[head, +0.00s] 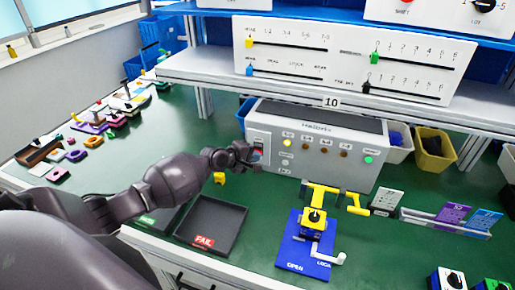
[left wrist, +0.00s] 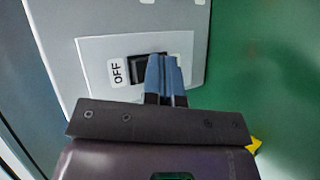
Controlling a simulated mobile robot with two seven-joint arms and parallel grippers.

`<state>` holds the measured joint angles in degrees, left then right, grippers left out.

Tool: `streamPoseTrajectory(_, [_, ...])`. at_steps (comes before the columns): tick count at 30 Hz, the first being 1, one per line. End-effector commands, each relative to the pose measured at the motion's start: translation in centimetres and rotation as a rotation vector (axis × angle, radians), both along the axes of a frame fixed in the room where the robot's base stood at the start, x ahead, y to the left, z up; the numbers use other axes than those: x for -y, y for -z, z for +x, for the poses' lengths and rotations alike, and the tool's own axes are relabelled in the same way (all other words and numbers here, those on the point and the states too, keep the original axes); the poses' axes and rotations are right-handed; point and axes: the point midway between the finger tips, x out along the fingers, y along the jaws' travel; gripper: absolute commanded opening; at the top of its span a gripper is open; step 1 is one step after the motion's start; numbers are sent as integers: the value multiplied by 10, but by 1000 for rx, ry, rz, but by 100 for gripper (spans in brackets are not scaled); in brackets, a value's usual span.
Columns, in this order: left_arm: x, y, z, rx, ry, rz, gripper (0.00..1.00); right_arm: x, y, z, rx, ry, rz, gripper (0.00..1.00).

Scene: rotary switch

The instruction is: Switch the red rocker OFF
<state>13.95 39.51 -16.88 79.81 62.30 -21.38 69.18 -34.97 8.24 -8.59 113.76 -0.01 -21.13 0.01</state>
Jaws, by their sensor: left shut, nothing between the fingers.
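The grey control box (head: 318,155) stands on the green table below the shelf. The rocker switch is at the left of its front, on a pale plate (head: 261,134), largely hidden by my gripper; a little red shows there. In the left wrist view the rocker's dark part (left wrist: 139,68) sits in the pale plate beside an OFF label (left wrist: 117,72). My left gripper (head: 258,156) is shut and empty, its blue fingertips (left wrist: 165,68) over the right part of the rocker. I cannot tell whether they touch it. The fingers hide the rocker's other side. My right gripper is not in view.
Round buttons and lamps, with a green one (head: 368,160), line the box front. A black FAIL tray (head: 212,228) lies below my arm. The shelf edge (head: 330,101) overhangs the box.

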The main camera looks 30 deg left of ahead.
Motion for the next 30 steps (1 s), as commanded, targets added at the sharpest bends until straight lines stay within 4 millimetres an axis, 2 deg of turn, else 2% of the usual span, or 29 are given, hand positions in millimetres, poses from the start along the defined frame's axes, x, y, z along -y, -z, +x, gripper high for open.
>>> streamPoseTrajectory(14, [0,0,0,0,0,0,0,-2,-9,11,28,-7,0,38])
streamPoseTrajectory(30, [0,0,0,0,0,0,0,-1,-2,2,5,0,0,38])
